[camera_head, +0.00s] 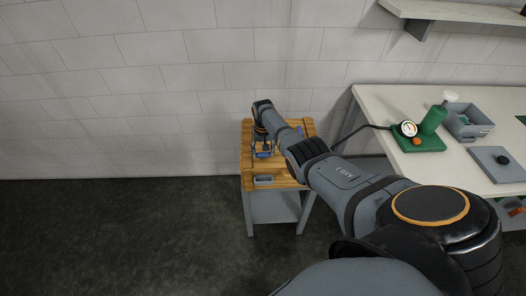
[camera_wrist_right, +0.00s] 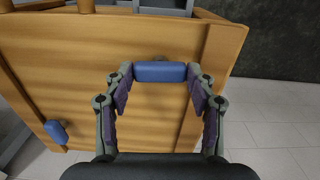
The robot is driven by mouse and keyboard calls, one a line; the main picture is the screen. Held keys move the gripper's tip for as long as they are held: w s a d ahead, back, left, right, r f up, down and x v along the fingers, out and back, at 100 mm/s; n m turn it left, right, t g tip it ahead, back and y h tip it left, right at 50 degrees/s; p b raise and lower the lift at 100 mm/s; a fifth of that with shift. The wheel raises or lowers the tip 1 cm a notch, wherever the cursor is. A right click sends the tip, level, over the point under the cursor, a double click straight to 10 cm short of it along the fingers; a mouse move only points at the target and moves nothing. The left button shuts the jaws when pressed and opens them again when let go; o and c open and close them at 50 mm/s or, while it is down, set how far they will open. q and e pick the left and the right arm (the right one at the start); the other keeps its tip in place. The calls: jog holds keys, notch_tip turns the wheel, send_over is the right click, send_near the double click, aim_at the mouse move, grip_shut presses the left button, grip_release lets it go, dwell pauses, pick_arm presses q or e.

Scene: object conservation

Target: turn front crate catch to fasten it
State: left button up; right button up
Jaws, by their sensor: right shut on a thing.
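A wooden crate (camera_head: 280,172) stands on a grey stand, and its slatted top fills much of the right wrist view (camera_wrist_right: 85,70). A blue catch (camera_wrist_right: 160,72) lies crosswise on the wood in the right wrist view. My right gripper (camera_wrist_right: 160,76) is shut on it, with a fingertip at each end of the blue bar. In the head view the gripper (camera_head: 264,150) is over the crate's front part, partly hidden by my arm. A second blue catch (camera_wrist_right: 55,131) sits at the crate's edge, free of the gripper. My left gripper is not in view.
The floor to the left is clear.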

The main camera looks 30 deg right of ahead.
aim_at(263, 153)
jog(key=shift+m, duration=0.4)
jog(key=o, duration=1.2)
jog(key=shift+c, duration=0.2)
notch_tip(263, 153, up, 12)
jog(key=shift+f, duration=0.1)
